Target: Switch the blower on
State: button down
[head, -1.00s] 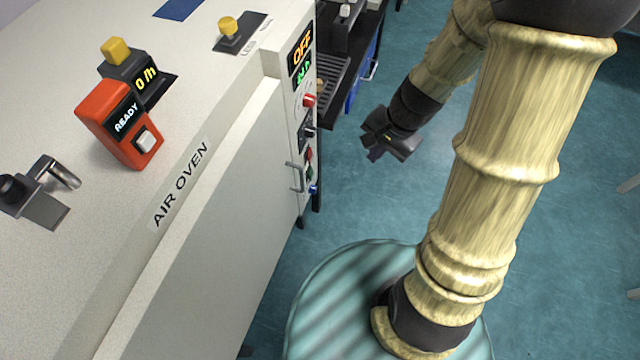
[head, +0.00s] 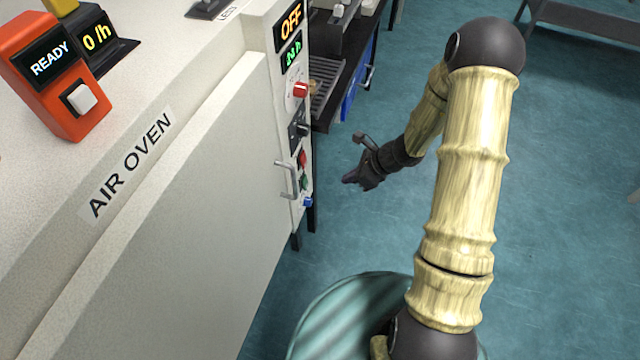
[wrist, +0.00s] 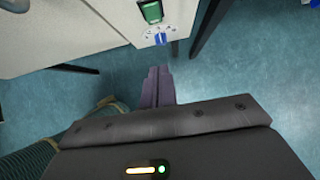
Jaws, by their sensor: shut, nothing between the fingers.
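The white air oven (head: 190,180) fills the left of the head view. Its narrow control panel (head: 294,120) has an orange OFF display (head: 291,19), a green display, a red knob (head: 299,90), a dark switch (head: 299,131), red and green buttons (head: 303,180) and a blue knob (head: 308,202). I cannot read which control is the blower's. My gripper (head: 352,180) is shut and empty, to the right of the panel and apart from it. In the wrist view its fingers (wrist: 153,88) are together below the blue knob (wrist: 160,38) and a green rocker switch (wrist: 151,11).
A door handle (head: 287,180) juts out beside the panel. An orange READY box (head: 60,80) stands on the oven top. A dark bench (head: 345,75) is behind the panel. The blue-green floor right of the oven is open.

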aim_at(305, 183)
jog(key=a+r+x, duration=0.1)
jog(key=a+x, duration=0.1)
jog(key=x, duration=1.1)
jog(key=shift+w+r, duration=0.35)
